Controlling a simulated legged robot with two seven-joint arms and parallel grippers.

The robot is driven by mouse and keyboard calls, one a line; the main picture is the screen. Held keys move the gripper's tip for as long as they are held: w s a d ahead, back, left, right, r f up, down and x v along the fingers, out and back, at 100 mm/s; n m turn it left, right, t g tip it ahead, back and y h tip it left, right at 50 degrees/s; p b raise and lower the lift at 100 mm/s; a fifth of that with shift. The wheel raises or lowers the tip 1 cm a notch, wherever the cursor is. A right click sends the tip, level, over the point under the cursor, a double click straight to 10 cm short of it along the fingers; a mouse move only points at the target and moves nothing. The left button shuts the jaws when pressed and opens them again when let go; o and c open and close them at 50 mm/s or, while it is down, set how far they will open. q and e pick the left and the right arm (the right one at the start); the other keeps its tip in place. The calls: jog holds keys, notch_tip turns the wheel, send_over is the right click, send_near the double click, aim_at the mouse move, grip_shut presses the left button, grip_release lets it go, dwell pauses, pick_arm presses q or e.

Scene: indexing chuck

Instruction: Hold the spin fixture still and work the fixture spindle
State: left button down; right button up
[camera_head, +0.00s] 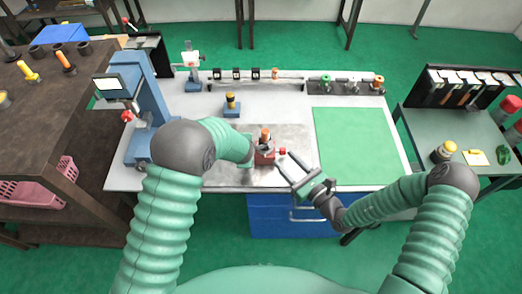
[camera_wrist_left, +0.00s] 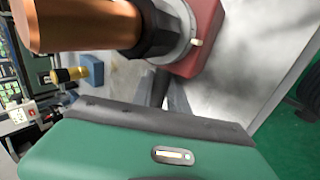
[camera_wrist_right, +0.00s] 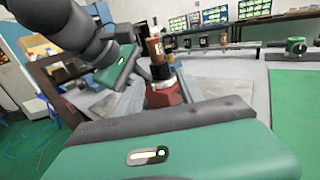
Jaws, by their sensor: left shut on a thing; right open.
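The spin fixture (camera_head: 264,157) has a red base on a steel plate, with a dark collar and the copper-coloured spindle (camera_head: 265,135) upright on top. A small red knob (camera_head: 282,151) shows at its right. In the left wrist view the spindle (camera_wrist_left: 85,22) and red base (camera_wrist_left: 208,40) are close up. My left gripper (camera_wrist_left: 165,92) is shut on the fixture's base from the left; its arm partly hides the contact. My right gripper (camera_head: 287,168) is open and empty, just right of the fixture. In the right wrist view the red base (camera_wrist_right: 166,95) shows ahead between its fingers.
A yellow-topped piece on a blue block (camera_head: 231,110) stands behind the fixture. A green mat (camera_head: 355,146) lies to the right. A blue stand with a screen (camera_head: 145,90) rises at the left. A rail with several small parts (camera_head: 300,82) runs along the back.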

aim_at(265, 138)
jog(key=x, duration=1.1)
jog(key=shift+w+a, duration=0.25)
jog(key=shift+a, duration=0.1)
grip_shut()
jog(key=m+t+h, duration=0.1)
jog(key=h, duration=0.1)
jog(key=m+t+h, duration=0.1)
jog(key=m+h, duration=0.1)
jog(key=h, duration=0.1)
jog(key=shift+m+t, duration=0.3)
jog(key=shift+w+d+m+t+h, duration=0.1)
jog(key=shift+m+t+h, duration=0.1)
jog(key=shift+m+h, duration=0.45)
jog(key=shift+w+d+m+t+h, duration=0.1)
jog(key=shift+m+t+h, duration=0.2)
jog(key=shift+h, duration=0.55)
grip_release()
jog(key=shift+s, duration=0.1)
